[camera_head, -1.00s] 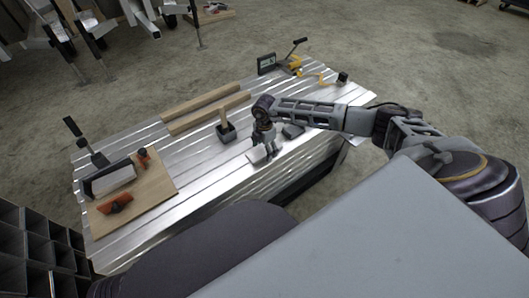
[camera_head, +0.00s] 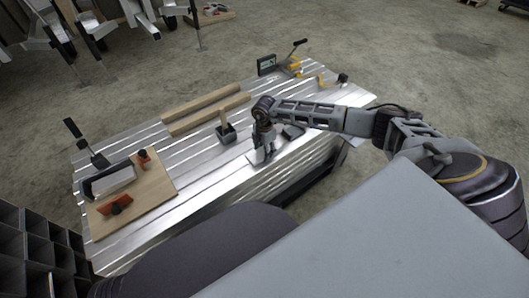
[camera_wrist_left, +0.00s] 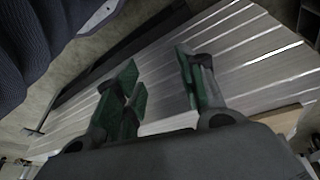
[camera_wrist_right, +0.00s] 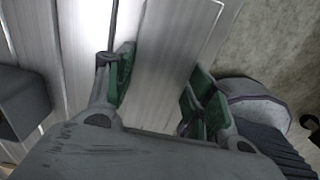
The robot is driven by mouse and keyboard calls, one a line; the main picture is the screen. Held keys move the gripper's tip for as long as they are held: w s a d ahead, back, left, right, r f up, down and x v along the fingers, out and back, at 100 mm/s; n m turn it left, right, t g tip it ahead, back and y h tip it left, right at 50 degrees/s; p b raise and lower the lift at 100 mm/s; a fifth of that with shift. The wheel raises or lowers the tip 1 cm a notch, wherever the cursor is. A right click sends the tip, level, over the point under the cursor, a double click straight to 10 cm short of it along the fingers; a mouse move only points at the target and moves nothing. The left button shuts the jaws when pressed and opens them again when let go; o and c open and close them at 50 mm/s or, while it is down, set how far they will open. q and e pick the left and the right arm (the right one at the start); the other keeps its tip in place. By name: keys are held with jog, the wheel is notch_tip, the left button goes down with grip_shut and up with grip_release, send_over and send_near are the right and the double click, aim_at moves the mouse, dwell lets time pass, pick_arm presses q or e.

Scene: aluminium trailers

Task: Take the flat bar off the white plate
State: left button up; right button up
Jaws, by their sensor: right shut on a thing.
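My right gripper (camera_head: 264,154) points down at the front edge of the ribbed metal table. The right wrist view shows its green-padded fingers (camera_wrist_right: 160,90) on either side of a smooth grey metal strip, which I take for the flat bar (camera_wrist_right: 165,55). It is shut on this strip. A pale plate (camera_head: 252,157) shows small beneath the gripper in the head view, partly hidden by the fingers. I cannot tell whether the bar still touches it. My left gripper (camera_wrist_left: 158,75) is open and empty in the left wrist view, above ribbed metal. The head view does not show it.
A dark block with a wooden handle (camera_head: 226,132) stands just left of the right gripper, and a dark grey piece (camera_head: 293,131) lies right of it. Wooden slats (camera_head: 205,108) lie behind. A wooden board (camera_head: 160,192) with orange-red tools (camera_head: 115,205) is at the left.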

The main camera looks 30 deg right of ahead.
jog(key=shift+r, duration=0.1)
jog(key=shift+r, duration=0.4)
jog(key=shift+r+p, duration=0.3)
jog(key=shift+r, duration=0.1)
notch_tip(320, 180, up, 7)
jog(key=shift+f+p, duration=0.15)
jog(key=shift+p, duration=0.8)
pick_arm(q)
jog(key=f, duration=0.3)
jog(key=shift+s+a+f+g, duration=0.15)
jog(key=shift+a+f+g, duration=0.25)
pick_arm(e)
jog(key=shift+r, duration=0.8)
pick_arm(q)
jog(key=shift+d+r, duration=0.1)
